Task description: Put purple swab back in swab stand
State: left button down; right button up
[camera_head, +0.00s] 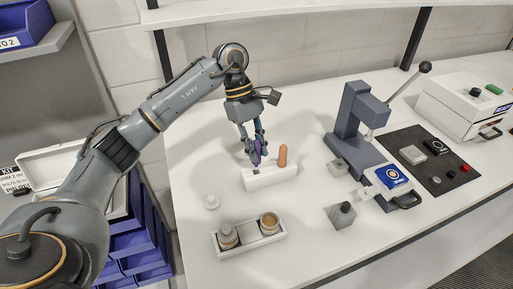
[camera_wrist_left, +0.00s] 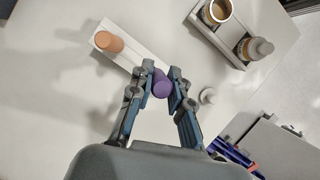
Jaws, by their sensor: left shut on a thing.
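The white swab stand (camera_head: 272,178) is a low block on the table. An orange-brown swab (camera_head: 283,156) stands upright in its right part; in the left wrist view the orange swab (camera_wrist_left: 109,42) and the stand (camera_wrist_left: 135,50) show from above. My left gripper (camera_head: 253,152) points down over the stand's left part, shut on the purple swab (camera_head: 258,148). The purple swab (camera_wrist_left: 162,86) also shows between the fingers in the left wrist view. Its lower end is at the stand's top; I cannot tell whether it is seated in a hole. My right gripper is not in view.
A white tray (camera_head: 250,251) with two jars is in front of the stand. A small white lid (camera_head: 212,202) lies to the left. A grey lever press (camera_head: 358,125) and a dark control panel (camera_head: 436,160) stand to the right. The table behind the stand is clear.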

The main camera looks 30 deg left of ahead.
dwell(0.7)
pick_arm(q)
jog(key=shift+f+b, duration=1.9)
jog(key=shift+b, duration=0.1)
dwell(0.4)
jog(key=c, duration=1.2)
grip_release()
jog(key=shift+o, duration=0.2)
jog(key=shift+r, duration=0.1)
jog(key=v, duration=1.1)
jog(key=shift+r, duration=0.4)
jog(key=shift+a+r, duration=0.1)
